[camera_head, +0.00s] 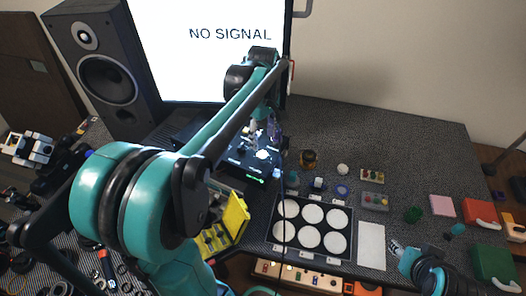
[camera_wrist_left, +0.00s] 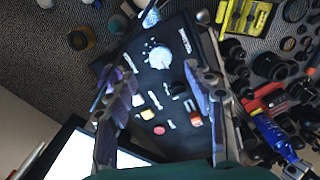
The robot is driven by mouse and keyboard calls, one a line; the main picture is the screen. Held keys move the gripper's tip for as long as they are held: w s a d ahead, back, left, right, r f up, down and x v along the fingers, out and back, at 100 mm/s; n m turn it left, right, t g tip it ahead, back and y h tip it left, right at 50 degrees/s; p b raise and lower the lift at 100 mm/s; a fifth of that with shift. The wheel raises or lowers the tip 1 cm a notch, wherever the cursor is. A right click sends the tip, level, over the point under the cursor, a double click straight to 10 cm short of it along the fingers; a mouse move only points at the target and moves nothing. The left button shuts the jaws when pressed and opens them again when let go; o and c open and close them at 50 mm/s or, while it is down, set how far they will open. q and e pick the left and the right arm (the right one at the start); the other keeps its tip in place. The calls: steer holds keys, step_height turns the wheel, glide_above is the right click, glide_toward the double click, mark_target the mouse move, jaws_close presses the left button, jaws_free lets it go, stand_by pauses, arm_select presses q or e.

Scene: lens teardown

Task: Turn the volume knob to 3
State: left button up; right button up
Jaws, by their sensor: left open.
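The volume knob (camera_wrist_left: 158,57) is a white round knob with marks around it on the black panel of a box-shaped device (camera_wrist_left: 180,130). In the head view the knob (camera_head: 263,154) shows as a pale spot on the device (camera_head: 237,160), just below my left gripper (camera_head: 262,128). In the left wrist view my left gripper (camera_wrist_left: 160,80) is open, its fingers on either side of the panel, with the knob between and slightly beyond them. Contact cannot be made out. The knob's number setting is too small to read. A teal part of my right arm shows at lower right; its jaws are unclear.
A monitor (camera_head: 205,50) reading "NO SIGNAL" and a speaker (camera_head: 105,75) stand behind. A yellow tray (camera_head: 236,217) sits in front of the device. A black tray with white discs (camera_head: 312,214) lies to its right. Small parts crowd the table; its back right is clear.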

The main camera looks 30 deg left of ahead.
mark_target(263, 155)
arm_select(q)
step_height(263, 155, down, 7)
steer(key=shift+f+b, duration=0.2)
steer(key=shift+b, duration=1.05)
steer(key=shift+c, duration=0.3)
steer(key=c, duration=1.1)
